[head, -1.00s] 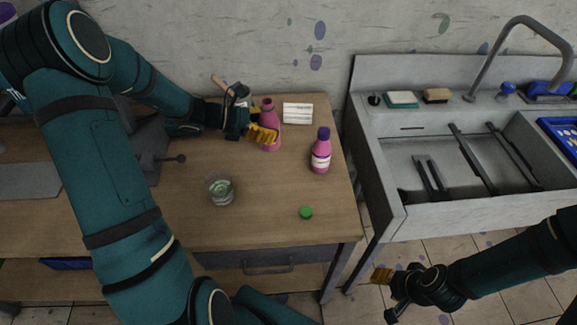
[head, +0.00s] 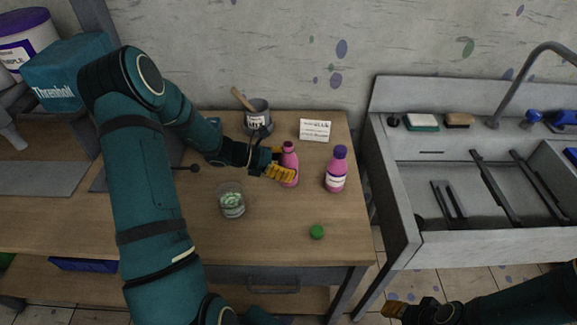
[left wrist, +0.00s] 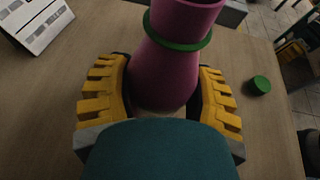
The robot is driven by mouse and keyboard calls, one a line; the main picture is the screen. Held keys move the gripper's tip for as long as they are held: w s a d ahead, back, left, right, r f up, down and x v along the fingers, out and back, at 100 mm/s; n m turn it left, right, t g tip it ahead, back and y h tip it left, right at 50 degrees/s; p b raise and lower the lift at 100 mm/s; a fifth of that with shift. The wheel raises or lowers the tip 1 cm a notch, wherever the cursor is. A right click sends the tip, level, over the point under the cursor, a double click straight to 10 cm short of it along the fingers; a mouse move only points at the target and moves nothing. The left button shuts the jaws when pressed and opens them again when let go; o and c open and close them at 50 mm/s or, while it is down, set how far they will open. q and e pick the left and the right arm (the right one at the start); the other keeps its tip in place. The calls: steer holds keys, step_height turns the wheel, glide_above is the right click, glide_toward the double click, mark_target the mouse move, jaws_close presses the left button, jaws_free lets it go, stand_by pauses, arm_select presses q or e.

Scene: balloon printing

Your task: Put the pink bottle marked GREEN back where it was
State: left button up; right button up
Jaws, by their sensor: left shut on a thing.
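My left gripper (head: 281,169) is shut on an uncapped pink bottle (head: 290,150). The bottle also shows in the left wrist view (left wrist: 165,75), between the yellow fingers, with a green ring around its neck. Its marking is not visible, and I cannot tell whether its base touches the table. A green cap (head: 317,232) lies on the wooden table (head: 275,235), nearer the front; it also shows in the left wrist view (left wrist: 259,85). A second pink bottle (head: 335,172) with a purple cap and white label stands upright to the right. My right gripper (head: 395,309) is low at the right, empty.
A glass beaker (head: 231,200) stands left of the cap. A grey pot (head: 258,116) with a wooden-handled tool and a white card (head: 315,130) stand behind the held bottle. A sink (head: 405,190) is right of the table. The front right tabletop is mostly clear.

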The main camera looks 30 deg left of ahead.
arm_select(q)
steer(key=shift+f, duration=0.15)
steer(key=o, duration=1.3)
steer(key=shift+a+r, duration=0.1)
steer(key=shift+r, duration=0.15)
steer(key=p+v, duration=0.1)
steer(key=v, duration=1)
steer(key=shift+s+a, duration=0.2)
steer(key=shift+s, duration=0.05)
steer(key=shift+r, duration=0.15)
